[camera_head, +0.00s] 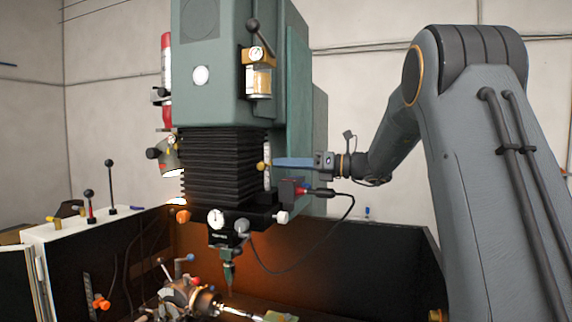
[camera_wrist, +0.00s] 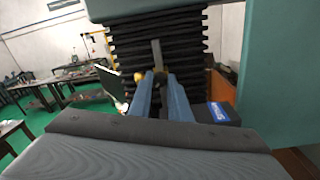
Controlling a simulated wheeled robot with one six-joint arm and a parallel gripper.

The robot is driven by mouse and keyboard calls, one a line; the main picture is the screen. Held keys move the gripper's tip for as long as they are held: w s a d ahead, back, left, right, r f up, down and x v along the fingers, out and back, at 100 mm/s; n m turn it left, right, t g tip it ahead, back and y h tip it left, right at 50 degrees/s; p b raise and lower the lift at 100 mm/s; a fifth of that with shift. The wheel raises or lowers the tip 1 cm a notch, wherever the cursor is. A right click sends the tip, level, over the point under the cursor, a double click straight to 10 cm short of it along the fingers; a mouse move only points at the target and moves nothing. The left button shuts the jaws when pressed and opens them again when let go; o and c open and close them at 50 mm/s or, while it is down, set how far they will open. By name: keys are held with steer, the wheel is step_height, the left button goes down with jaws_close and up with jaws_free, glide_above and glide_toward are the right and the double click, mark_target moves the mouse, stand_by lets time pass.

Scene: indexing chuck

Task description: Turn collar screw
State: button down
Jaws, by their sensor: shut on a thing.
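My gripper (camera_head: 276,162) reaches in from the right, its long blue fingers level beside the black bellows. In the wrist view my gripper (camera_wrist: 161,80) is shut on a small part at the foot of an upright grey bar (camera_wrist: 157,52). I take this part to be the collar screw; the fingers mostly hide it, so its turn angle cannot be read. A brass ball knob (camera_head: 261,166) sits just left of the fingertips. The knob also shows in the wrist view (camera_wrist: 139,77), beside the left finger. The bar (camera_head: 267,150) stands at the right edge of the bellows.
The green machine head (camera_head: 215,70) stands over the bellows (camera_head: 220,165). A chuck (camera_head: 200,300) sits low in the enclosure.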

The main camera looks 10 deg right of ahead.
stand_by(0.5)
steer(key=c, duration=1.6)
jaws_free()
steer(key=shift+c, duration=0.2)
steer(key=b+v, duration=0.3)
steer(key=v, duration=0.5)
steer(key=shift+b, duration=0.3)
steer(key=shift+a, duration=0.15)
